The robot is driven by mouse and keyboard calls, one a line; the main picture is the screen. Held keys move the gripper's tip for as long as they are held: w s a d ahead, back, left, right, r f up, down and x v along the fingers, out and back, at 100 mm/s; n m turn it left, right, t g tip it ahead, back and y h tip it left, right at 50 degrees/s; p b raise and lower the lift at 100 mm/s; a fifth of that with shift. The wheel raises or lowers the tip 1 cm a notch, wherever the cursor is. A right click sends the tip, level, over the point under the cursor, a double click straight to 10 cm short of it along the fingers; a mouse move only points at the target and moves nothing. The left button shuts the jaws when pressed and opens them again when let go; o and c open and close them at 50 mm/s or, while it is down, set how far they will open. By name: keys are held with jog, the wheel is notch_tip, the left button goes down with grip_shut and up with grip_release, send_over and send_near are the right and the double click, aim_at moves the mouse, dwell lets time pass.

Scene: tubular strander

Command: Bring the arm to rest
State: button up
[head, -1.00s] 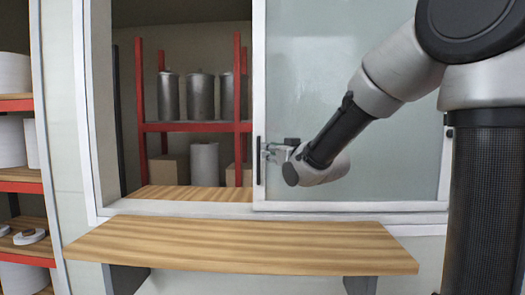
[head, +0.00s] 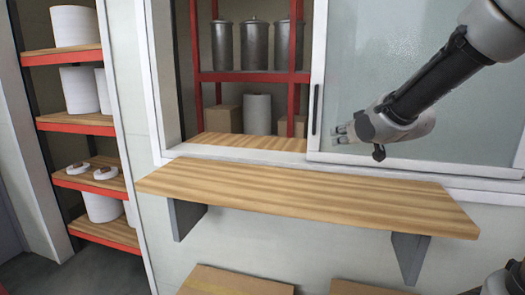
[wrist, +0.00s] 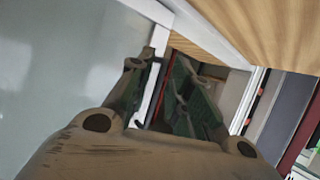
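My arm reaches in from the upper right of the head view. My gripper (head: 342,133) is in front of the frosted sliding pane (head: 385,65), just right of its dark upright handle (head: 315,108) and apart from it. In the wrist view my gripper (wrist: 165,65) shows two fingers with a gap between them and nothing held. The pane covers the right part of the window, and the left part is open.
A wooden ledge (head: 300,195) on grey brackets runs below the window. Behind the opening, a red rack (head: 255,77) holds grey canisters (head: 254,45). Another shelf (head: 80,120) with white rolls stands at left. Cardboard boxes (head: 235,282) lie below the ledge.

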jog(key=s+d+f+g, duration=0.2)
jog(key=s, duration=0.3)
jog(key=s+d+f+g+h, duration=0.1)
jog(key=s+d+f+g, duration=0.1)
jog(key=s, duration=0.3)
jog(key=s+d+f+m+g+h, duration=0.1)
jog(key=s+d+f+g, duration=0.1)
jog(key=s+f+g, duration=0.1)
jog(key=shift+s+f, duration=0.25)
jog(key=shift+s, duration=0.35)
jog(key=shift+s+f, duration=0.25)
jog(key=shift+s, duration=0.35)
jog(key=s+d+r+m+g, duration=0.1)
jog(key=s+d, duration=0.1)
jog(key=s, duration=0.5)
jog(key=s+d+r, duration=0.1)
jog(key=s+r, duration=0.1)
jog(key=s, duration=0.6)
jog(key=shift+s+d+m+g+h, duration=0.15)
jog(key=shift+d+m+g+h, duration=0.25)
